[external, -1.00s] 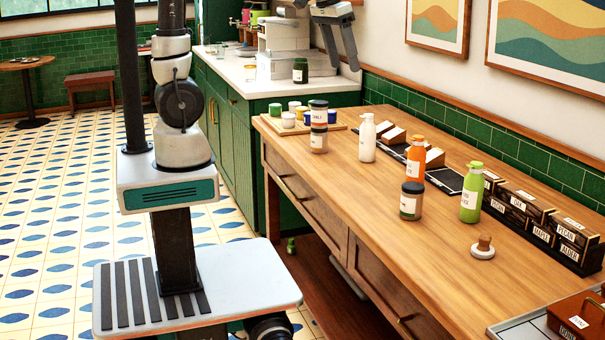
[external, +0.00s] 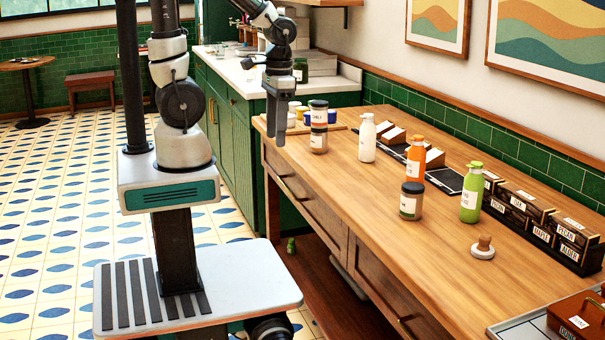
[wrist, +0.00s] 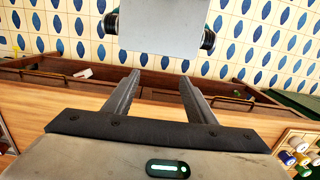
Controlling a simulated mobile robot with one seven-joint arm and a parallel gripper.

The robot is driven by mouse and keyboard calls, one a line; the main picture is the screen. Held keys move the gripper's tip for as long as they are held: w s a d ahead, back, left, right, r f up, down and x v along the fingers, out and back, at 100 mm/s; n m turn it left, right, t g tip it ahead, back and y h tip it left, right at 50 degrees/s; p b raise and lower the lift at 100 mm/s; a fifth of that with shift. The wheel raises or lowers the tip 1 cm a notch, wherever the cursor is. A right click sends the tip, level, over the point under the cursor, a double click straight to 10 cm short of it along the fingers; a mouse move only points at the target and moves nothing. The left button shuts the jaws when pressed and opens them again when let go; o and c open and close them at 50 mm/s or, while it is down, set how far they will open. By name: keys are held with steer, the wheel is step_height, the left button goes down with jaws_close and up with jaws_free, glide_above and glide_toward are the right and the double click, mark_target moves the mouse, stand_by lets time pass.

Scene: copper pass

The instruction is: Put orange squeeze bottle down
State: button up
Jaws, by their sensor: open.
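The orange squeeze bottle (external: 415,160) stands upright on the wooden counter (external: 400,260), behind a dark-lidded jar (external: 411,200). My gripper (external: 281,135) is open and empty, pointing down at the counter's near left edge, well to the left of the bottle. In the wrist view my gripper (wrist: 158,85) shows its two fingers apart with nothing between them, over the counter's front edge and the floor. The orange bottle is not in the wrist view.
A white bottle (external: 367,138), a green bottle (external: 471,192) and stacked jars (external: 318,127) stand on the counter. Labelled dark boxes (external: 530,215) line the back. A wooden-knobbed white disc (external: 483,249) lies front right. The front middle of the counter is clear.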

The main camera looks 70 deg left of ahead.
steer(key=w+a+r+t+y+b, duration=0.1)
steer(key=w+a+t+b, duration=0.2)
steer(key=w+t+b, duration=0.45)
steer(key=w+a+r+t+b, duration=0.25)
steer(key=w+t, duration=0.25)
steer(key=w, duration=0.6)
steer(key=m+t+h+b, duration=0.3)
steer(key=t+h+b, duration=0.25)
steer(key=b, duration=0.45)
glide_toward(418, 141)
steer(key=shift+y, duration=0.25)
steer(key=x, duration=0.5)
steer(key=shift+w+a+f, duration=0.2)
steer(key=shift+w+f, duration=0.05)
steer(key=shift+f, duration=0.1)
steer(key=shift+a+b+x, duration=0.2)
steer(key=shift+x, duration=1.15)
steer(key=shift+a+b+x, duration=0.15)
steer(key=shift+a+x, duration=0.05)
steer(key=shift+x, duration=1.15)
steer(key=shift+r, duration=0.15)
jaws_close()
